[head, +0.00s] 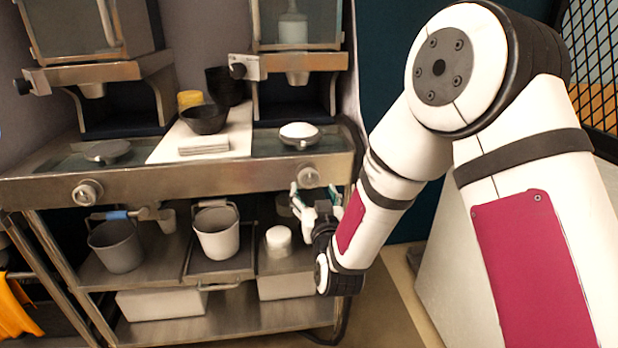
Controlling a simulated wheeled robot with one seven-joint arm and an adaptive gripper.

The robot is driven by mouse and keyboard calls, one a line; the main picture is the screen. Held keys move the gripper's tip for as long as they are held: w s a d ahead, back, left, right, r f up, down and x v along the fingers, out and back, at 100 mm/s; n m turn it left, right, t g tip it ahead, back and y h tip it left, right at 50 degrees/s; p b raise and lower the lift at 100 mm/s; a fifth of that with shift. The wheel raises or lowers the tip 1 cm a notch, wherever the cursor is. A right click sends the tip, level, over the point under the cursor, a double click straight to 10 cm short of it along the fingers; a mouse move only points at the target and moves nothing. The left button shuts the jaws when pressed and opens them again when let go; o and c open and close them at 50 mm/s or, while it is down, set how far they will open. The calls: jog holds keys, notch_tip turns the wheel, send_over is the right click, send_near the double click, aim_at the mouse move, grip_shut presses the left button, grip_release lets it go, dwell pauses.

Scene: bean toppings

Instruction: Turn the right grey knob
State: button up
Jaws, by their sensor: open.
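The right grey knob (308,177) is on the front metal panel of the counter, at its right end. The left grey knob (87,193) is on the same panel, far to the left. My gripper (298,196) is open and just below and left of the right knob, with its pale fingers pointing up toward the panel. It looks very close to the knob, but I cannot tell whether it touches. My wrist and arm come in from the right and hide part of the shelf behind them.
Above the panel are a dark bowl (205,119), a dish with white content (299,132) and a grey lid (107,151). A white round item (278,241) sits on the lower shelf.

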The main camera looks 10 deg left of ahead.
aim_at(310, 178)
jog(key=x, duration=0.8)
jog(key=shift+w, duration=0.15)
jog(key=c, duration=1.2)
